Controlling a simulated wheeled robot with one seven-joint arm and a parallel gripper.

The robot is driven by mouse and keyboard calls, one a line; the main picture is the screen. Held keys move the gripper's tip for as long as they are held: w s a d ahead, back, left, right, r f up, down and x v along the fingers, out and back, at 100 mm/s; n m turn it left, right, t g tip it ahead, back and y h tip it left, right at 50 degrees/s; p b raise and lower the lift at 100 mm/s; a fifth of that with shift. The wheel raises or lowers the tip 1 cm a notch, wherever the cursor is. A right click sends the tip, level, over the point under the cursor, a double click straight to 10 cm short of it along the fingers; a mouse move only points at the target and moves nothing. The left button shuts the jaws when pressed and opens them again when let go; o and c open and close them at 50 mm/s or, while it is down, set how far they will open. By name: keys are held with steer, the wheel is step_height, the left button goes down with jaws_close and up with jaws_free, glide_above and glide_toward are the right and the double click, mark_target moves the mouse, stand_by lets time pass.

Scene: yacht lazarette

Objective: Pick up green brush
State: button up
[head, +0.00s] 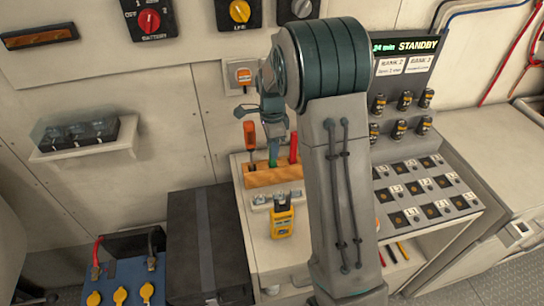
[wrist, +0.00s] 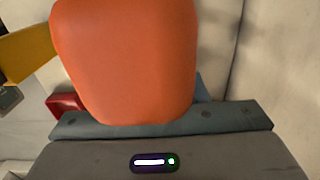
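A slim green item (head: 273,153), which looks like the green brush, stands in a wooden block (head: 273,176) on the bench in the head view. Its upper part is hidden behind my gripper (head: 275,135), which points down right over it. Whether the fingers touch it or are closed around it cannot be made out. In the wrist view a large orange handle (wrist: 125,60) fills the middle and covers the fingertips. The green brush does not show in the wrist view.
An orange-handled tool (head: 250,135) stands just left of my gripper and a red one (head: 294,146) just right, both in the block. A yellow meter (head: 282,221) is in front. My arm hides part of the bench. A sloped panel (head: 425,190) is to the right.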

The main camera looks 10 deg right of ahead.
jaws_close()
steer(key=shift+r, duration=0.1)
